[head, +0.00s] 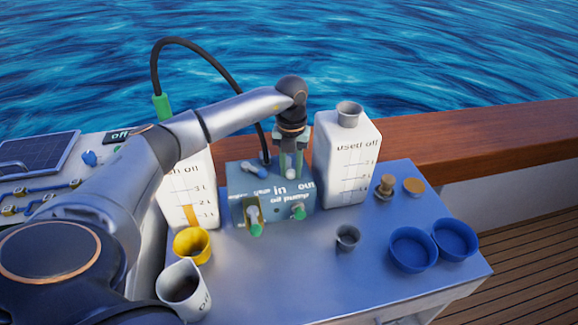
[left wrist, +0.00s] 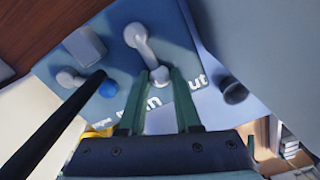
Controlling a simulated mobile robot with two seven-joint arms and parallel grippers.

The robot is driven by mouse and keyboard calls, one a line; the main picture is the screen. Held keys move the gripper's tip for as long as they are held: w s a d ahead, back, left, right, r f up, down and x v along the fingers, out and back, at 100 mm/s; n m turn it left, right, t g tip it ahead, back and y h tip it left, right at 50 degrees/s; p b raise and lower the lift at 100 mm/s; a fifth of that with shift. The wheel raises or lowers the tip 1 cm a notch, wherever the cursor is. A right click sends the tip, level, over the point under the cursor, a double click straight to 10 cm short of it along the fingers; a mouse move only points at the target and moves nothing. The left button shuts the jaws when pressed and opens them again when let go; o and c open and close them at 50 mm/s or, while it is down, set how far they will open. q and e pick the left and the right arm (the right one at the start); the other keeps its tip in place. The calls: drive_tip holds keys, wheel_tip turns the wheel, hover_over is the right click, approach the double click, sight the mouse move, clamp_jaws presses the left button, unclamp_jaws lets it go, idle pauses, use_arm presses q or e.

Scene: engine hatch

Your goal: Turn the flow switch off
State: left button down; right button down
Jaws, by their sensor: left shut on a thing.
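The oil pump (head: 272,190) is a blue-grey box on the blue table, with "in" and "out" lettering. On its top, in the left wrist view, is a grey lever switch (left wrist: 143,42) with round ends; I take it for the flow switch, but no label for it is readable. My left gripper (head: 291,165) comes down from above onto the pump's top, toward the "out" side. In the left wrist view its green fingers (left wrist: 162,76) are closed around the lever's near end. In the head view the gripper hides this lever. My right gripper is in neither view.
A second switch with a blue knob (left wrist: 107,88) stands beside the lever. A black hose (head: 205,50) arches behind my arm. The used oil canister (head: 348,160) stands close right of my gripper, another canister (head: 187,190) left.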

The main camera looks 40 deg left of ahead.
sight(291, 170)
use_arm(q)
drive_tip(key=shift+w, duration=0.1)
idle(0.3)
drive_tip(key=c, duration=0.6)
unclamp_jaws()
wheel_tip(291, 170, up, 13)
drive_tip(key=shift+f+b, duration=0.2)
drive_tip(key=shift+b, duration=0.25)
